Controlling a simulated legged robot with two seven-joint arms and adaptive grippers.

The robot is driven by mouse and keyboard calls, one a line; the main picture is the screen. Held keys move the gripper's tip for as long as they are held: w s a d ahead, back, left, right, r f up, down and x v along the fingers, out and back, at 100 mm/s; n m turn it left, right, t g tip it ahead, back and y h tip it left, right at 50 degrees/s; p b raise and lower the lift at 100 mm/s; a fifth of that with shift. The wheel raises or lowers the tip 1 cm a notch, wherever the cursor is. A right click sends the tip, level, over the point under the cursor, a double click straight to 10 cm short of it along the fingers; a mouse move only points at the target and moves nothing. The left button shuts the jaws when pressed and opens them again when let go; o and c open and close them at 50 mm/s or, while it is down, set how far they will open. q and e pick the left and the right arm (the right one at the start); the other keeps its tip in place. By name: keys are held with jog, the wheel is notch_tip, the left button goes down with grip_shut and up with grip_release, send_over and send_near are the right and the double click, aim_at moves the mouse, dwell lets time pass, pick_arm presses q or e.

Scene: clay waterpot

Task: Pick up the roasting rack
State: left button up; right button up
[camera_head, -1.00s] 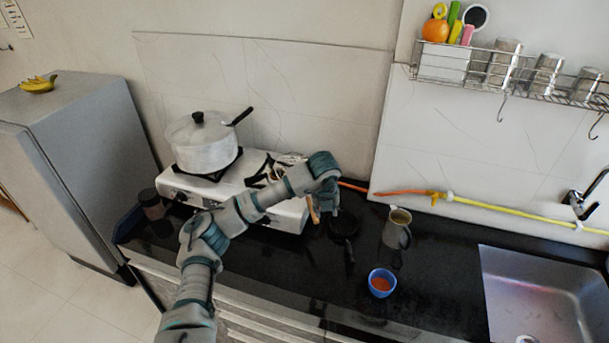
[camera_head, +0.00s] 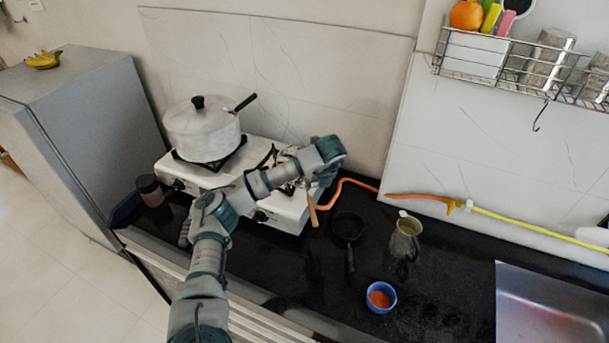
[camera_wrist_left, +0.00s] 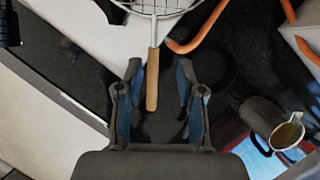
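The roasting rack (camera_wrist_left: 153,8) is a round wire mesh with a wooden handle. My left gripper (camera_wrist_left: 157,70) is open in the left wrist view. The handle's end appears between its two fingers, nearer the left one, with a gap to the right one. I cannot tell whether the handle is at fingertip depth or below. In the head view the left fingers are mostly hidden behind my wrist. My right gripper is not in view.
A white stove (camera_head: 282,212) carries a lidded pot (camera_head: 203,135). On the black counter are a small black pan (camera_head: 348,229), a metal jug (camera_head: 405,240) and a blue bowl (camera_head: 381,297). An orange hose (camera_head: 350,182) runs behind them. A sink (camera_head: 550,310) lies at right.

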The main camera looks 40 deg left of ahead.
aim_at(308, 193)
pick_arm(q)
jog(key=a+f, duration=0.3)
jog(key=shift+w+f, duration=0.25)
jog(key=shift+w, duration=0.1)
jog(key=shift+s+a+f, duration=0.1)
jog(key=shift+a+f, duration=0.15)
jog(key=x, duration=0.3)
jog(key=shift+d+f, duration=0.1)
jog(key=shift+d, duration=0.05)
jog(key=shift+w+d+f, duration=0.15)
jog(key=shift+w+f, duration=0.05)
jog(key=shift+f, duration=0.1)
jog(key=shift+s+a+f, duration=0.1)
jog(key=shift+a, duration=0.35)
grip_shut()
jog(key=shift+a, duration=0.15)
jog(key=shift+d, duration=0.2)
